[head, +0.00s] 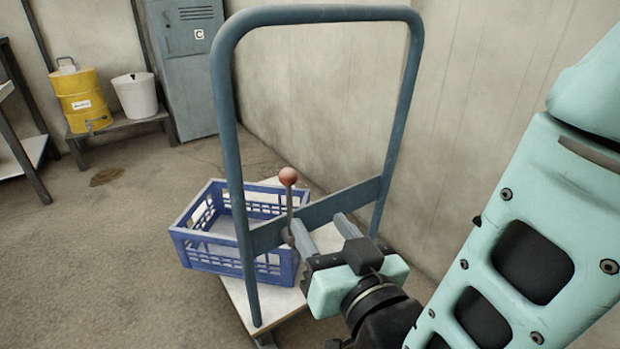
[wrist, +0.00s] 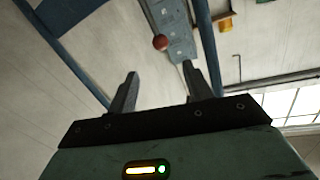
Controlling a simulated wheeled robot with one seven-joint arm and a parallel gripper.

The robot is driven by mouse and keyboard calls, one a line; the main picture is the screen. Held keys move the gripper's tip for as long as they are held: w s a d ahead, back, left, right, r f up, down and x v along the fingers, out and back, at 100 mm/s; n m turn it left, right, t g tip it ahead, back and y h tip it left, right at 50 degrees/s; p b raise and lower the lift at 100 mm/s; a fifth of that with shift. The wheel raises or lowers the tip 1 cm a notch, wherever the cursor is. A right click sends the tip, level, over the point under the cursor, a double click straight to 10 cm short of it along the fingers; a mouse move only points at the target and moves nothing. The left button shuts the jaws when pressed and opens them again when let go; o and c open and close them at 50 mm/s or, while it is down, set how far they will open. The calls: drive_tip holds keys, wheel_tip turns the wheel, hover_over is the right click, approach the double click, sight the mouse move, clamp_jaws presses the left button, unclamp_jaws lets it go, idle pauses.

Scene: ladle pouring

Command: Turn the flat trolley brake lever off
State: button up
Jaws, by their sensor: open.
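The flat trolley has a tall blue push handle (head: 233,200) with a crossbar, over a pale deck (head: 240,302). The brake lever, a thin metal rod with a red ball knob (head: 288,176), stands nearly upright beside the crossbar. My gripper (head: 322,228) is open, its fingers pointing toward the crossbar, just right of the lever and below the knob. In the wrist view, the red knob (wrist: 160,42) shows beyond and between the open fingers (wrist: 163,84).
A blue crate (head: 215,262) sits on the trolley deck behind the handle. A yellow container (head: 82,100) and a white bucket (head: 136,95) stand on a low bench by a grey locker (head: 188,70). A wall is close on the right; the floor at left is clear.

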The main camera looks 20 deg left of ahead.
sight(293, 181)
drive_tip(key=b+x, duration=0.3)
drive_tip(key=x, duration=1.1)
drive_tip(key=shift+w+a, duration=0.25)
drive_tip(key=shift+a, duration=0.05)
clamp_jaws()
drive_tip(key=shift+w, duration=0.1)
